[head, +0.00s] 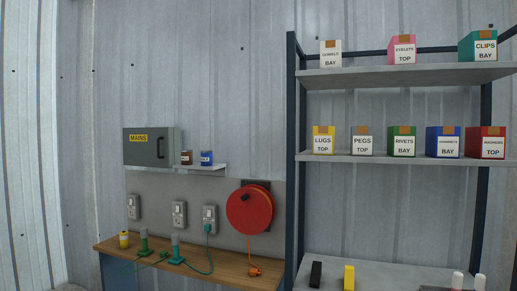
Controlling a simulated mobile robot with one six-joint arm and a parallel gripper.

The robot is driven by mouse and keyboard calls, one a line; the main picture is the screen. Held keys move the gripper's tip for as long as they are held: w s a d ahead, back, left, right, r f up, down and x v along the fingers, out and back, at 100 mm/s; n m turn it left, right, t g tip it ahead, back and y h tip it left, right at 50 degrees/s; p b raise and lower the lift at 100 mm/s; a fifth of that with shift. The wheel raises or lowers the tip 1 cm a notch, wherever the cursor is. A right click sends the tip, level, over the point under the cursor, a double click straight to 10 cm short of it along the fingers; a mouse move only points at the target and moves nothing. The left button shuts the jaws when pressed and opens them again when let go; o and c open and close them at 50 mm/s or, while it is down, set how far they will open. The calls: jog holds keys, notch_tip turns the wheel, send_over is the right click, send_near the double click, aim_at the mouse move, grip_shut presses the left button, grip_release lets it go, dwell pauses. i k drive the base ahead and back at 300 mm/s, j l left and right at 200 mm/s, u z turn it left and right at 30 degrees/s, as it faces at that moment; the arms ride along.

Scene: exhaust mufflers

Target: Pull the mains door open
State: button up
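The mains door (141,150) is the dark grey front of a wall box, with a yellow MAINS label (138,138) at its upper left. It looks shut. A dark upright handle (161,148) sits on its right part. The box's lighter right side (178,145) shows. My gripper is not in the head view, so I cannot see where it is.
A small shelf (206,167) with a brown tin (186,157) and a blue tin (207,158) is just right of the box. Sockets (179,213), a red reel (250,209) and a wooden bench (215,268) lie below. Shelving (292,150) with labelled boxes stands right.

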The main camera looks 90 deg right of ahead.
aim_at(153, 147)
jog(key=z, duration=2.05)
